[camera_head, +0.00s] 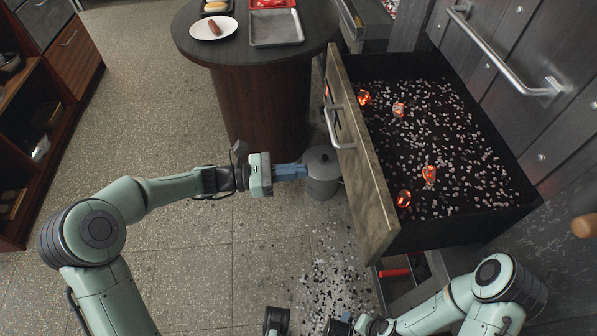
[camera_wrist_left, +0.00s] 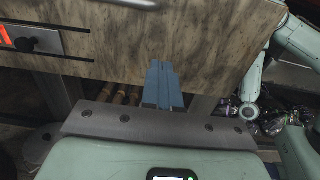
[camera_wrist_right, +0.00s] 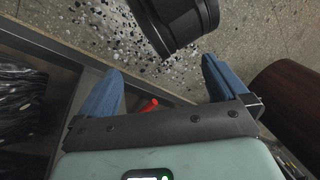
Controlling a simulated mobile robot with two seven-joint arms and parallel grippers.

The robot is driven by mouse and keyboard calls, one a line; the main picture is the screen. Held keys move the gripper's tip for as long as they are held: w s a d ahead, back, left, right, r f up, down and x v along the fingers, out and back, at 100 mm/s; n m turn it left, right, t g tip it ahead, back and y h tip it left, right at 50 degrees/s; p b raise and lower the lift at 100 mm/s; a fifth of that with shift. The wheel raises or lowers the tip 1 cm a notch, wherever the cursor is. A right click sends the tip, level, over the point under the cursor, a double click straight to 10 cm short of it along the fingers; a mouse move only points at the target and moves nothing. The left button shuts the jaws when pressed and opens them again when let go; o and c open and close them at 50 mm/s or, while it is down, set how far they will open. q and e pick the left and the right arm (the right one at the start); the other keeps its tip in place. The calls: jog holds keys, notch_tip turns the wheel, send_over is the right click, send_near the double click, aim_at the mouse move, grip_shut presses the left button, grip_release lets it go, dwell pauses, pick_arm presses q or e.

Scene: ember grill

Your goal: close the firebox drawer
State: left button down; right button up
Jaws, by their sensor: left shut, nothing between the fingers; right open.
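The firebox drawer stands pulled out at the right in the head view, its stone-patterned front panel (camera_head: 368,190) facing left with a bar handle (camera_head: 341,128). Grey ash and several glowing embers (camera_head: 429,175) lie inside. My left gripper (camera_head: 306,171) is shut and empty, pointing at the outer face of the panel. In the left wrist view its closed fingers (camera_wrist_left: 160,66) overlap the panel (camera_wrist_left: 185,40); I cannot tell whether they touch it. My right gripper (camera_wrist_right: 165,75) is open and empty, low beside the drawer; its fingers are not clear in the head view.
A metal pot (camera_head: 322,174) stands on the floor by the left gripper. A round table (camera_head: 262,62) holds a plate (camera_head: 222,28) and a tray (camera_head: 276,41). Spilled ash (camera_head: 330,265) covers the floor before the drawer. A red object (camera_head: 395,273) shows below the drawer. Floor at left is clear.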

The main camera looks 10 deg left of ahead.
aim_at(353, 166)
pick_arm(q)
jog(key=b+x, duration=0.2)
jog(key=x, duration=0.8)
jog(key=shift+w+d+f, duration=0.15)
jog(key=shift+d, duration=0.15)
pick_arm(e)
jog(key=shift+t+h, duration=0.3)
jog(key=shift+t, duration=0.4)
jog(key=w+f, duration=0.1)
jog(key=w+d+f, duration=0.1)
jog(key=w+d, duration=0.1)
jog(key=w, duration=0.1)
jog(key=shift+f, duration=0.4)
